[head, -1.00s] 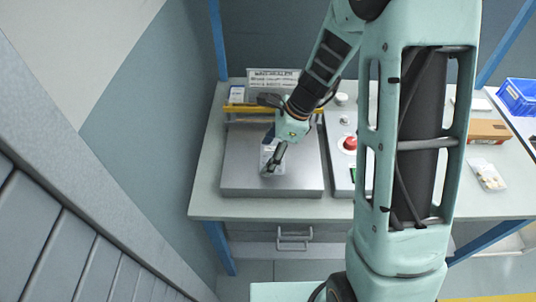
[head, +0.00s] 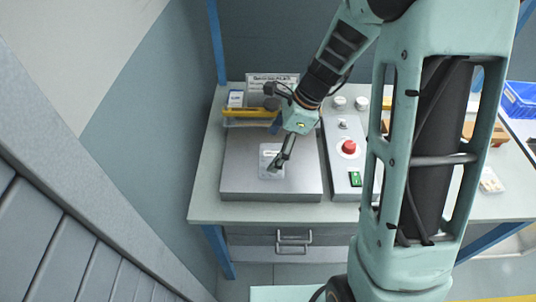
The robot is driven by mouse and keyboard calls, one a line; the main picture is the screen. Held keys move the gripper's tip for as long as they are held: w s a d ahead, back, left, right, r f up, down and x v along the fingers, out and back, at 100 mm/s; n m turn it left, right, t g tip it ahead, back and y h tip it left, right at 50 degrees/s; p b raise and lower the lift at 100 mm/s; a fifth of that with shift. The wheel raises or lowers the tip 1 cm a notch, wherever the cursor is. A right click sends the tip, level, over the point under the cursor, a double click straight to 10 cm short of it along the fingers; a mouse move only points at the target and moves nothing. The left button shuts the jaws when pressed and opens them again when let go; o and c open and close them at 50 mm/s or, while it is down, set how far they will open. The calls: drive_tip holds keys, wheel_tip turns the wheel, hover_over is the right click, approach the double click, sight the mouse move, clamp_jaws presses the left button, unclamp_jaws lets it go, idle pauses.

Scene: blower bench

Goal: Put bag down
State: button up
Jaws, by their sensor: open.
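The bag (head: 268,154) is a small pale, translucent packet with light markings. It shows on the flat grey plate (head: 240,183) of the bench, partly hidden by my gripper. My gripper (head: 276,164) is open, its fingers just over the right part of the bag. Whether a finger still touches the bag cannot be told from this view.
A control panel with a red button (head: 348,147) and a green switch (head: 355,178) stands right of the plate. A yellow bar (head: 245,112) and a sign (head: 273,80) are behind it. A blue crate (head: 519,98) is far right. The plate's front is clear.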

drive_tip(key=v, duration=0.7)
drive_tip(key=shift+d, duration=0.15)
